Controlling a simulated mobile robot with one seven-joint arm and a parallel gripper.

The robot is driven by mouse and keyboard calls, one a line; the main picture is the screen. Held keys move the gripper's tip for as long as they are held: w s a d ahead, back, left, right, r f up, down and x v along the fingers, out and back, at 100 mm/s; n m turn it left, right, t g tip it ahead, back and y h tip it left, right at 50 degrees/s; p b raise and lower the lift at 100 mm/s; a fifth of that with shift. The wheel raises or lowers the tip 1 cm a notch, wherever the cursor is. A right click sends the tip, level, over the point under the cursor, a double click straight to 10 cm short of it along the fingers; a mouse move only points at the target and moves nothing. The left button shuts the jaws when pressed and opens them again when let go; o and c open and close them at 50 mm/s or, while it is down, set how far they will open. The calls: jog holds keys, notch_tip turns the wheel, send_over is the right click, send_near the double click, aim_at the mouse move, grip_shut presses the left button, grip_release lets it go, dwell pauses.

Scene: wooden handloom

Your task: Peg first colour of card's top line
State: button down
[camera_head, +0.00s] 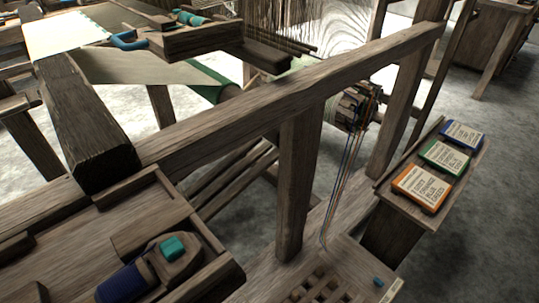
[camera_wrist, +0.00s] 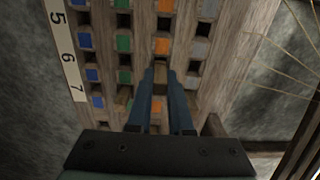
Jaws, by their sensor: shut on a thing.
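In the wrist view my gripper (camera_wrist: 160,72) points at a wooden peg board (camera_wrist: 143,62). Its two blue fingers are close together, shut on a small brownish piece at the tips that they mostly hide. The tips are over the orange column.
A pale strip numbered 5, 6, 7 (camera_wrist: 66,50) runs along the board's left side. In the head view a lattice of holes (camera_head: 318,287) shows at the bottom. A wooden post (camera_head: 297,185) and long beam (camera_head: 270,95) cross the middle. A tray holds a teal-topped piece (camera_head: 173,247).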

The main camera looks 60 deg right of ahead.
jog(key=shift+f+b, duration=0.75)
jog(key=shift+f, duration=0.6)
jog(key=c, duration=0.8)
grip_release()
jog(key=shift+o, duration=0.2)
jog(key=shift+r, duration=0.1)
notch_tip(320, 180, up, 13)
jog(key=p, duration=0.7)
